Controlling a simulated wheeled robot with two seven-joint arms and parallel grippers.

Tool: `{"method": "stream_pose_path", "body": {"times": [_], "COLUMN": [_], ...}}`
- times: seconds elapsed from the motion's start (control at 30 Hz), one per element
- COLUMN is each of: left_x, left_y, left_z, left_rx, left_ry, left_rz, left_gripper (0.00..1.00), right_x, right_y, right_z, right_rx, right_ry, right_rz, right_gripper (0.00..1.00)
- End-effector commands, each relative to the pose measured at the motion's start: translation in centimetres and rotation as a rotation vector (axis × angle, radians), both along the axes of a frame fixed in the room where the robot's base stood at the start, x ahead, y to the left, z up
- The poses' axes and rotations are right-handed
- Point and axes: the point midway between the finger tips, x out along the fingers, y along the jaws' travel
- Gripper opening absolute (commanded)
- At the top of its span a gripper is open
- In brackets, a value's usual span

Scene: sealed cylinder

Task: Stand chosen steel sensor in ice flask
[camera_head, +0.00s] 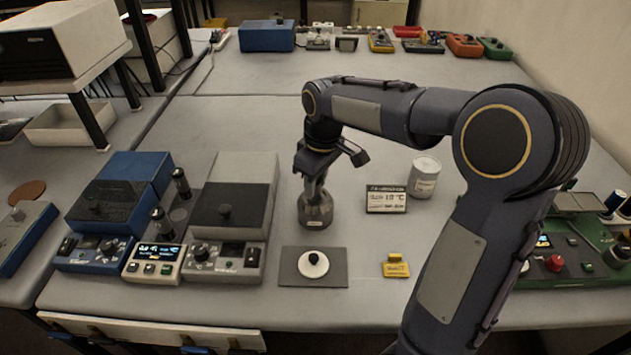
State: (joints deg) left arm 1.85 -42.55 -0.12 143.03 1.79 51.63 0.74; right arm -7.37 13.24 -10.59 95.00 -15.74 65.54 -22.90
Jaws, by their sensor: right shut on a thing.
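A rounded dark steel flask (316,210) stands upright on the bench near the middle. A white lid with a black knob (313,264) lies on a grey mat (289,279) in front of it. My right gripper (312,178) points down over the flask's mouth, shut on a slim thing, likely a steel sensor, mostly hidden by the fingers and the flask. I cannot tell how deep it sits. Two dark cylindrical sensors stand at the blocks on the left, a rear one (181,184) and a front one (162,222). My left gripper is not in view.
A sign reading about 10 °C (386,199) and a white can (424,178) stand right of the flask. A yellow tag (396,267) lies in front. A blue block (118,205) and a grey block (233,200) stand left.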

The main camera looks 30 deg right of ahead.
Motion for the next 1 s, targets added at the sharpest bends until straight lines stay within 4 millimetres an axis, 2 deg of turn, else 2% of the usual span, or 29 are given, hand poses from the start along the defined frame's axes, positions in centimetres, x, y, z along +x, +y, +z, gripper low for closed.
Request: {"method": "stream_pose_path", "body": {"times": [0.4,0.43,0.57,0.87,1.0], "left_x": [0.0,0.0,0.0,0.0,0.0], "left_y": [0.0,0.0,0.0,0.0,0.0], "left_z": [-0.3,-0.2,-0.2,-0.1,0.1], "left_rx": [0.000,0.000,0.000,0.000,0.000], "left_ry": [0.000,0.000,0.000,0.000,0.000], "left_rz": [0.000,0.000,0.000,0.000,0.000], "left_gripper": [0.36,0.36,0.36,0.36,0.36], "right_x": [0.0,0.0,0.0,0.0,0.0], "right_y": [0.0,0.0,0.0,0.0,0.0], "right_z": [-0.7,-0.6,-0.6,-0.4,0.7], "right_rx": [0.000,0.000,0.000,0.000,0.000], "right_ry": [-0.002,-0.001,-0.001,-0.001,-0.004], "right_rz": [0.000,0.000,0.000,0.000,0.000], "right_gripper": [0.00,0.31,0.48,0.50,0.50]}}
